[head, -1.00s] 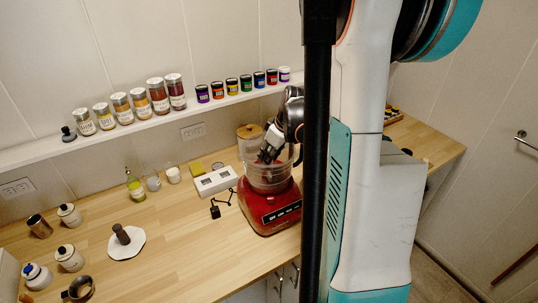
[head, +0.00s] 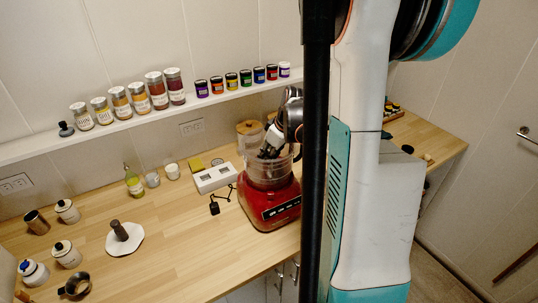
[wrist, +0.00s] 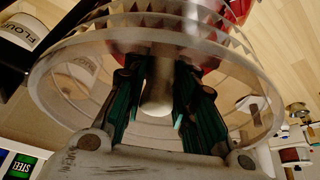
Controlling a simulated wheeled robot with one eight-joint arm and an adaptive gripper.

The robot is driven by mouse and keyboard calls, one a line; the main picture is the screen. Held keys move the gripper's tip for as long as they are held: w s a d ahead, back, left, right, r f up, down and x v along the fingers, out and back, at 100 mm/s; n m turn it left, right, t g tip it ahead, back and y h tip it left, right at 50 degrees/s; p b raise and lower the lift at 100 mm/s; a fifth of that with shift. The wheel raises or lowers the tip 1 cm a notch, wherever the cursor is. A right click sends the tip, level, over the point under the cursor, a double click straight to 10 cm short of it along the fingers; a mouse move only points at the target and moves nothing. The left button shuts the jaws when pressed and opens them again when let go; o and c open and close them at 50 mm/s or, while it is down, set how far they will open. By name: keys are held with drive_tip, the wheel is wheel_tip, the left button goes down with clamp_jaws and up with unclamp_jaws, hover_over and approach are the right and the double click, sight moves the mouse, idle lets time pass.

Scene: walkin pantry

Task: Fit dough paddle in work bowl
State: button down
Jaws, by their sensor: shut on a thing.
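The clear work bowl (head: 268,175) sits on a red food processor base (head: 268,205) on the counter. My gripper (head: 270,152) points down into the bowl's open top. In the wrist view, my gripper (wrist: 157,78) is inside the bowl's round clear rim (wrist: 60,60), its teal-padded fingers on either side of a pale rounded piece. I take this piece to be the dough paddle (wrist: 157,98), with the fingers shut on it. The paddle's lower part and the bowl's centre post are hidden, so I cannot tell whether they touch.
A white two-dial box (head: 214,177) and a small black item (head: 214,207) lie left of the processor. A wooden-lidded canister (head: 249,133) stands behind. A white plate with a dark post (head: 124,240) lies left. Jars line the shelf (head: 125,122) above. The front counter is mostly clear.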

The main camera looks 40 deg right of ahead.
drive_tip(key=shift+f, duration=0.25)
drive_tip(key=c, duration=1.2)
unclamp_jaws()
drive_tip(key=shift+r, duration=0.1)
drive_tip(key=v, duration=1.2)
